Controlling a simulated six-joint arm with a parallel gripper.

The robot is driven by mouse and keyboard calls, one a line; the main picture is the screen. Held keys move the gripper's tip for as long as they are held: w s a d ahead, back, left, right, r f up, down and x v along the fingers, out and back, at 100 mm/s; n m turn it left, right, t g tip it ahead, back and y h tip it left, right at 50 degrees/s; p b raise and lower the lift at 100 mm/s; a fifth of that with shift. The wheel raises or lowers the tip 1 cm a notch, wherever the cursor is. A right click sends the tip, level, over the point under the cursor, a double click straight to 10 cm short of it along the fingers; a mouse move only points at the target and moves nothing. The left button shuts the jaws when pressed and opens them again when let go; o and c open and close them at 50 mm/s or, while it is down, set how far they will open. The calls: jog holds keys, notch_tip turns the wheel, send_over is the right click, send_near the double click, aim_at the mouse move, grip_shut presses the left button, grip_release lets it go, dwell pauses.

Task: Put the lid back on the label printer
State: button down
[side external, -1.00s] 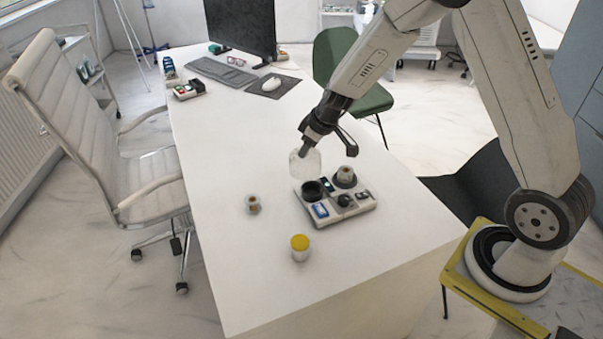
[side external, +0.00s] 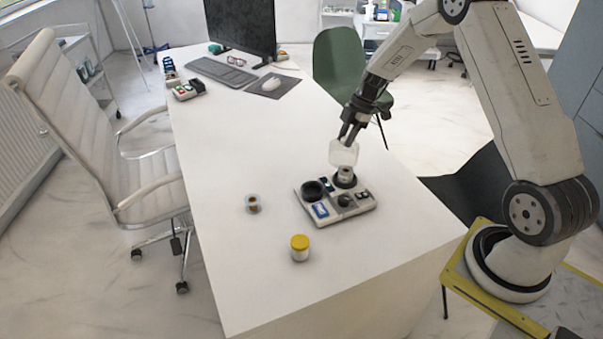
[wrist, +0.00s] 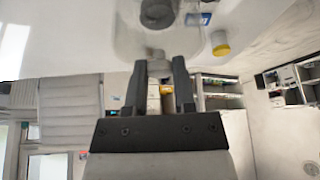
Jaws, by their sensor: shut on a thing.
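My gripper (side external: 348,136) points down and is shut on a clear, whitish lid (side external: 343,155), holding it by its small knob. The lid hangs above the far right part of a light grey unit (side external: 334,214) that looks like the label printer. A roll (side external: 345,173) in a round black seat is just under the lid; I cannot tell whether they touch. The unit also has a black ring (side external: 313,190), a blue label (side external: 320,210) and a black knob (side external: 345,200). In the wrist view, the see-through lid (wrist: 130,35) spreads beyond my fingertips (wrist: 157,68).
A yellow-capped jar (side external: 300,248) stands in front of the unit, and a small clear cup (side external: 253,204) stands to its left. A keyboard (side external: 222,72), mouse and monitor (side external: 240,25) are at the desk's far end.

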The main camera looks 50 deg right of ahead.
jog(key=shift+s+d+n, duration=0.35)
jog(key=shift+d+n, duration=0.25)
jog(key=shift+f+g, duration=0.15)
jog(key=shift+g, duration=0.15)
jog(key=shift+f, duration=3.05)
jog(key=shift+f, duration=0.15)
grip_release()
dwell(0.4)
jog(key=shift+r, duration=3.5)
